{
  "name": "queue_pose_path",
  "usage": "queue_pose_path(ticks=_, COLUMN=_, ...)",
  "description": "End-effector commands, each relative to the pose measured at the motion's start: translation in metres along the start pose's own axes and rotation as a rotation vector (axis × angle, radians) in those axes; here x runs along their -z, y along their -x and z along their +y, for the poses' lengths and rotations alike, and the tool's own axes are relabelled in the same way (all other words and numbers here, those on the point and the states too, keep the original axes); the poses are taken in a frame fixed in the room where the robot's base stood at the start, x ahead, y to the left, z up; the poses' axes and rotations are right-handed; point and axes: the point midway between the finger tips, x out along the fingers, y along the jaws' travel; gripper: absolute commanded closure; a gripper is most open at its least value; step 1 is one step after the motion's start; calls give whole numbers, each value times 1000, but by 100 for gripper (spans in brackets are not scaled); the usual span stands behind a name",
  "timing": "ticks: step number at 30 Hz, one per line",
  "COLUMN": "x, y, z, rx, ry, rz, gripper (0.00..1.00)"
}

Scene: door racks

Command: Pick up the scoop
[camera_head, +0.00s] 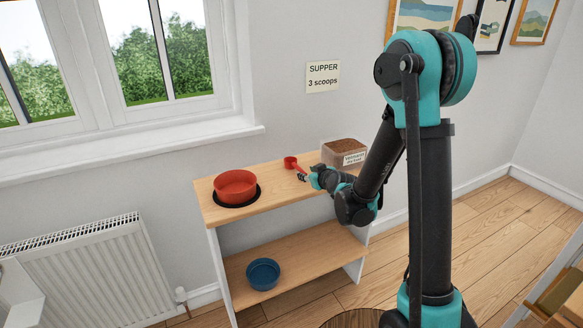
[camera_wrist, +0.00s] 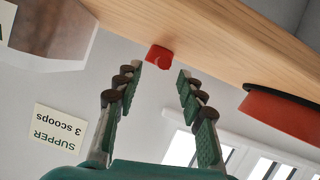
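The red scoop (camera_head: 290,162) lies on the top shelf, between the red bowl and the clear food box, its handle pointing toward the front edge. My gripper (camera_head: 302,178) is at the handle end, by the shelf's front edge. In the wrist view, which is upside down, my gripper (camera_wrist: 159,76) is open with its fingers spread. A red part of the scoop (camera_wrist: 158,57) shows just beyond and between the fingertips, at the shelf edge. I see no contact with it. The rest of the scoop is hidden there.
The wooden shelf unit (camera_head: 256,208) carries a red bowl (camera_head: 235,184) on a black mat at left and a clear box of brown food (camera_head: 344,152) at right. A blue bowl (camera_head: 263,273) sits on the lower shelf. A wall note (camera_head: 323,76) reads "SUPPER 3 scoops".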

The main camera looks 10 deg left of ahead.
Motion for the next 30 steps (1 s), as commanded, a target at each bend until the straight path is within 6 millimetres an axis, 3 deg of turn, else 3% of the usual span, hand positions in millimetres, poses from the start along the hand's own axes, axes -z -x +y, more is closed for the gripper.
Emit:
queue_pose_path(ticks=4, x=0, y=-22, z=0, rx=0, ry=1, rz=0, gripper=61)
queue_pose_path(ticks=14, x=1, y=-40, z=-1, rx=1, ry=1, rz=0, gripper=61)
queue_pose_path(ticks=22, x=4, y=-77, z=-2, rx=0, ry=0, rz=0, gripper=61)
queue_pose_path(ticks=30, x=4, y=-84, z=-2, rx=0, ry=0, rz=0, gripper=61)
